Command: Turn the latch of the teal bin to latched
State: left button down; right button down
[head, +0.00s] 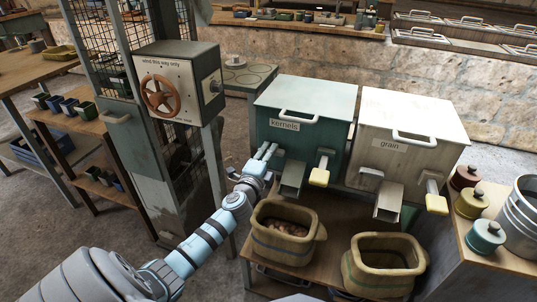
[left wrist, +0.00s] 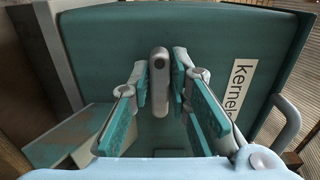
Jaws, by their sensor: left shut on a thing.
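The teal bin (head: 304,118), labelled "kernels", stands on a bench right of centre in the head view. Its front fills most of the left wrist view (left wrist: 115,32). My left gripper (head: 267,153) is at the left part of the bin's front. In the left wrist view, its fingers (left wrist: 160,88) are closed around a grey rounded latch (left wrist: 158,62) on the bin's front. The fingers largely hide the latch in the head view, and I cannot tell from there which way it is turned. My right gripper is not in view.
A teal chute (head: 292,179) and a yellow-ended lever (head: 320,172) stick out right of my gripper. A basket with contents (head: 287,254) and another basket (head: 384,287) stand below. The white grain bin (head: 430,118) is beside the teal one; a handwheel box (head: 200,85) stands left.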

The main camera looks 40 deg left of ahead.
pick_arm(q)
jog(key=shift+f, duration=0.15)
jog(key=c, duration=1.6)
grip_release()
jog(key=v, duration=1.2)
jog(key=shift+d, duration=0.1)
